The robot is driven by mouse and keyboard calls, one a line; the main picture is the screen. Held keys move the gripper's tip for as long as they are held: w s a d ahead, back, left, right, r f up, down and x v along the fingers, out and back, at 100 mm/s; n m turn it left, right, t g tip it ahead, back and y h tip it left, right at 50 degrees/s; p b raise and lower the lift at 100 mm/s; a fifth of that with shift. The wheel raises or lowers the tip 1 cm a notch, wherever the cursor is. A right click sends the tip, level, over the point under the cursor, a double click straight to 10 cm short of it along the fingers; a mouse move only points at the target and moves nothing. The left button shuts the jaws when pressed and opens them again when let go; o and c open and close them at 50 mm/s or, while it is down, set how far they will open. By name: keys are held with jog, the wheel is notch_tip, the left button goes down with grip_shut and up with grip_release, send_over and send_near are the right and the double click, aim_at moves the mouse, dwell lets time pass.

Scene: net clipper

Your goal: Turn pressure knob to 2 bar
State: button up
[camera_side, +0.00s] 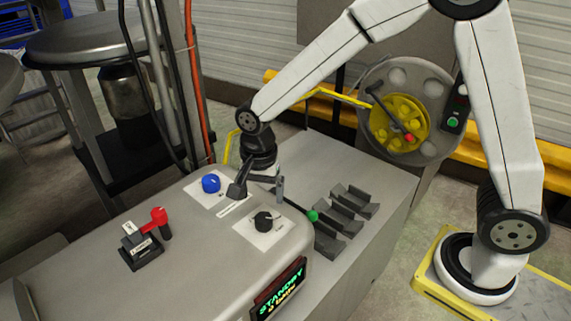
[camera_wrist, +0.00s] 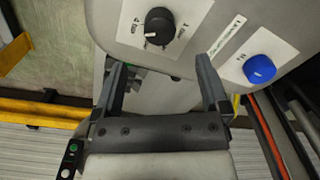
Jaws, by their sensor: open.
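The black pressure knob (camera_side: 263,221) sits on a white label plate on top of the grey console. It also shows at the top of the wrist view (camera_wrist: 159,26), with a white pointer mark towards its lower left. The small print around it is hard to read. My gripper (camera_side: 259,190) is open and empty, above the console's back edge, behind the knob and apart from it. In the wrist view the two fingers (camera_wrist: 161,62) are spread wide, with the knob beyond their tips and roughly between them.
A blue knob (camera_side: 211,183) is left of my gripper, also visible in the wrist view (camera_wrist: 260,69). A red-handled lever (camera_side: 158,220) stands further left. A display (camera_side: 280,288) on the console's front reads STANDBY.

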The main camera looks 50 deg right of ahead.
aim_at(263, 217)
jog(key=shift+f, duration=0.15)
jog(key=shift+f, duration=3.75)
jog(key=shift+c, duration=0.2)
jog(key=c, duration=1.2)
jog(key=shift+c, duration=0.2)
